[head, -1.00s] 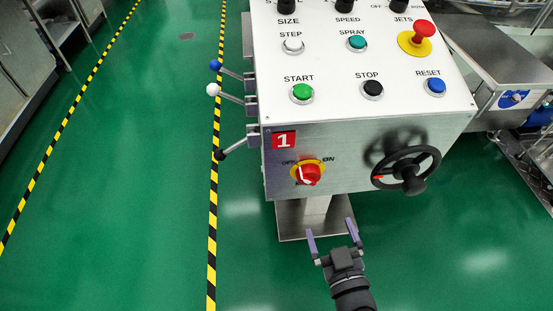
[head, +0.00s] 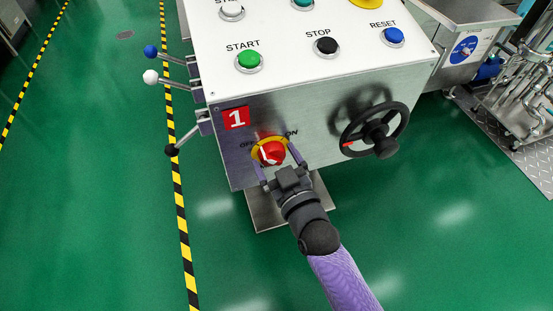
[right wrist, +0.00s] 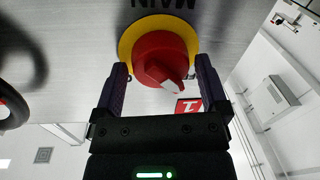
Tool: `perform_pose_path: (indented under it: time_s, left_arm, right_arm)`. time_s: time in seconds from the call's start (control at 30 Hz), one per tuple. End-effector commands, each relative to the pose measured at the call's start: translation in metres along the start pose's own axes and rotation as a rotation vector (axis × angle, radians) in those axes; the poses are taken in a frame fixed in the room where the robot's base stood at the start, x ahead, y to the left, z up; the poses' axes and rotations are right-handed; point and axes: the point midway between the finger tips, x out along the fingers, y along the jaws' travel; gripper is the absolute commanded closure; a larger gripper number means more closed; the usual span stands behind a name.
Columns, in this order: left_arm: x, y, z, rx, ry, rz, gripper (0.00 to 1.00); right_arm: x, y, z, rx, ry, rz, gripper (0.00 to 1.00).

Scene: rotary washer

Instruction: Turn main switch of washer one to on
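The main switch (head: 270,151) of washer one is a red rotary knob on a yellow plate, low on the metal front panel by the red "1" sign (head: 236,118). The OFF label is to its left and ON to its right. In the right wrist view, which is upside down, the knob (right wrist: 160,58) has a white pointer aimed at the "1" sign, towards the OFF side. My right gripper (head: 277,161) is open, its fingers on either side of the knob; I cannot tell whether they touch it. It also shows in the right wrist view (right wrist: 161,70). My left gripper is not in view.
A black handwheel (head: 376,130) sticks out of the panel right of the switch. Levers with blue, white and black knobs (head: 151,77) stand out on the left side. START (head: 248,58), STOP (head: 326,46) and RESET (head: 393,36) buttons are on top. The green floor in front is clear.

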Motion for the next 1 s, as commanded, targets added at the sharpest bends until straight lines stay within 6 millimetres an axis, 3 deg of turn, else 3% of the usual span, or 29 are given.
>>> perform_pose_path:
  time_s: [0.03, 0.07, 0.33, 0.67, 1.0]
  left_arm:
    - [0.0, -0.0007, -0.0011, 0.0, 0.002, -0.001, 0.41]
    - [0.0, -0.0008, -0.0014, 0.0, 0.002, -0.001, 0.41]
    - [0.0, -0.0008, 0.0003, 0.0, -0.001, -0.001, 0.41]
    - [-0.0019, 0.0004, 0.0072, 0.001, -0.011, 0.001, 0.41]
    - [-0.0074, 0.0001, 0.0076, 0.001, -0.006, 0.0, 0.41]
  right_arm:
    - [-0.0001, 0.0, 0.0002, 0.0, 0.0, 0.0, 0.19]
    - [-0.0002, 0.0, 0.0002, 0.0, 0.0, 0.0, 0.25]
    - [-0.0003, -0.0001, 0.0005, 0.0, -0.001, 0.0, 0.83]
    - [-0.0004, -0.0001, 0.0007, 0.053, 0.003, 0.0, 0.83]
    - [-0.0004, 0.0003, 0.001, 0.312, 0.028, 0.005, 0.83]
